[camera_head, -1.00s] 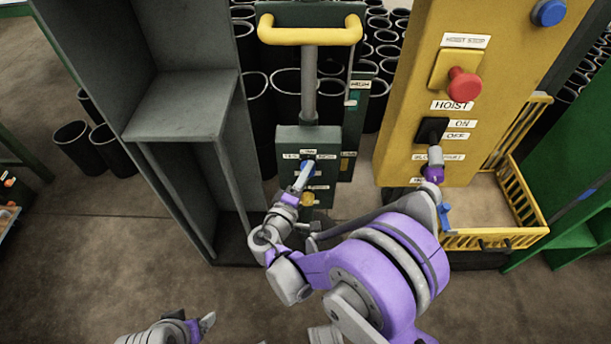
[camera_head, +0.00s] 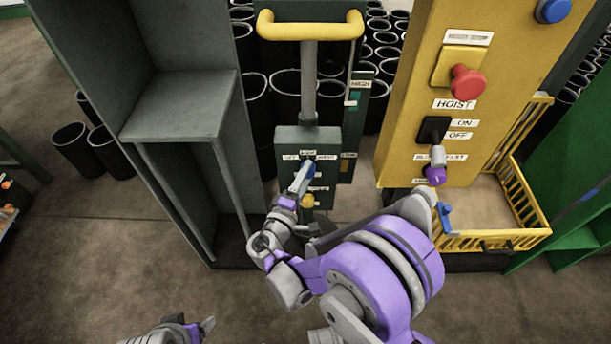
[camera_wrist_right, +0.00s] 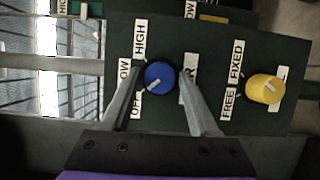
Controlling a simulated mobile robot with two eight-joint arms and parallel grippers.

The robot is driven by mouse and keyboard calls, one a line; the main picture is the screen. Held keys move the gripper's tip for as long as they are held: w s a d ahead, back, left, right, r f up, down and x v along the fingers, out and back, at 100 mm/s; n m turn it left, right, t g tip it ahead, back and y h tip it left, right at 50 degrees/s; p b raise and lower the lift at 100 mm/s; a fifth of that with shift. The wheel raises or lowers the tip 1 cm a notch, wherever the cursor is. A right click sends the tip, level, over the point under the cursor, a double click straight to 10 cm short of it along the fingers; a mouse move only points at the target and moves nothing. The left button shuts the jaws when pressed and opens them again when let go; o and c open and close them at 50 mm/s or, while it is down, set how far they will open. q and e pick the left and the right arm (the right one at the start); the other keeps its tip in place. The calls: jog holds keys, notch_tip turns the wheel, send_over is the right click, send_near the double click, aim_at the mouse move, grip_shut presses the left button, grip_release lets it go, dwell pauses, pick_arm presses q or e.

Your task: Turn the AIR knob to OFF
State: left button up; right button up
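The blue AIR knob (camera_wrist_right: 160,78) sits on a dark green panel (camera_wrist_right: 228,45). In the wrist view, its white pointer is angled down-left toward the OFF label (camera_wrist_right: 137,105); LOW and HIGH labels are beside it. The AIR label is partly hidden by a finger. My right gripper (camera_wrist_right: 160,75) is open, one finger on each side of the knob; I cannot tell whether they touch it. In the head view, the gripper (camera_head: 300,178) reaches the knob (camera_head: 308,169) from below. My left gripper (camera_head: 193,328) is partly visible at the bottom edge, away from the panel.
A yellow knob (camera_wrist_right: 265,89) with FREE and FIXED labels is close to the right finger. A yellow handle (camera_head: 310,27) is above the panel, a grey shelf unit (camera_head: 180,105) to the left.

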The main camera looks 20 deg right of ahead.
jog(key=shift+o, duration=1.1)
jog(key=shift+a, duration=0.1)
jog(key=p+v, duration=0.1)
jog(key=v, duration=0.9)
jog(key=shift+s, duration=0.3)
jog(key=shift+a, duration=0.1)
